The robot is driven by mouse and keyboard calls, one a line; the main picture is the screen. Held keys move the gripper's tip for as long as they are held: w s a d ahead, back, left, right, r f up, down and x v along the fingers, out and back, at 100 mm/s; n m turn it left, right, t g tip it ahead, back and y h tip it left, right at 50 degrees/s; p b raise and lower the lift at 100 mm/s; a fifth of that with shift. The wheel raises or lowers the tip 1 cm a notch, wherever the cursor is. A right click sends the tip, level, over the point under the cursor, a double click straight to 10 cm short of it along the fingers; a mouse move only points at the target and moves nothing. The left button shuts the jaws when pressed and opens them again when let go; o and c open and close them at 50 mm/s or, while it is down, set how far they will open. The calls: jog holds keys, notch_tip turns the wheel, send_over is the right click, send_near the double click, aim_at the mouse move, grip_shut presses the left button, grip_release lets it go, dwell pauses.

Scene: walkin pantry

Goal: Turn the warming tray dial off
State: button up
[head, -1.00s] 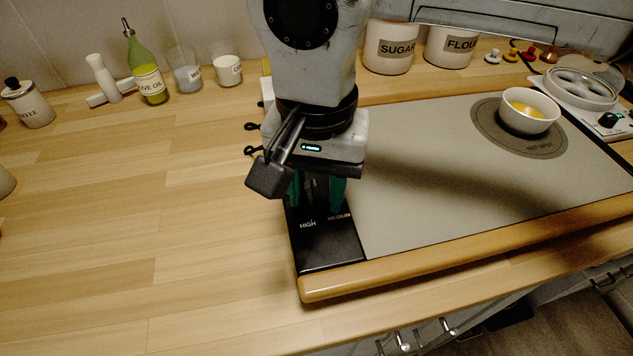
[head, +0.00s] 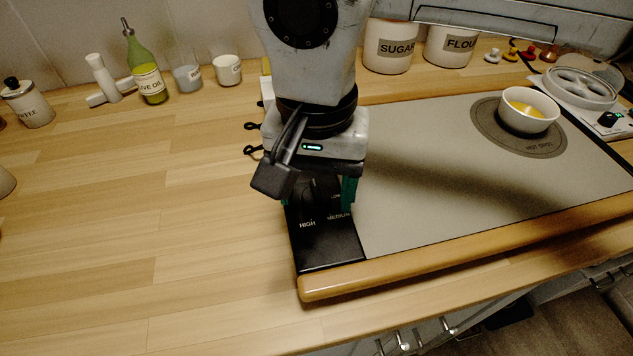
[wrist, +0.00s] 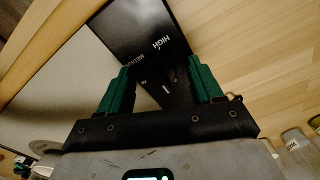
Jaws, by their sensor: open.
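The warming tray (head: 430,180) is a grey plate with a wooden front rail on the counter. Its black control panel (head: 330,250) runs along the left end, with the words HIGH and MEDIUM readable. My gripper (head: 320,194) is open and points down over this panel, with its green fingers apart. In the wrist view my gripper (wrist: 160,70) spans a dark dial (wrist: 167,84) with a short pale mark, one finger on each side. I cannot tell whether the fingers touch it. The rest of the panel's lettering is hidden behind my gripper.
A white bowl (head: 528,110) of yellow liquid stands on the tray's hot spot. Sugar (head: 390,47) and flour (head: 450,45) canisters stand behind the tray. An olive oil bottle (head: 148,75) and cups stand at the back left.

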aim_at(317, 190)
notch_tip(317, 190, up, 11)
jog(key=shift+p, duration=0.45)
jog(key=shift+f, duration=0.15)
dwell(0.4)
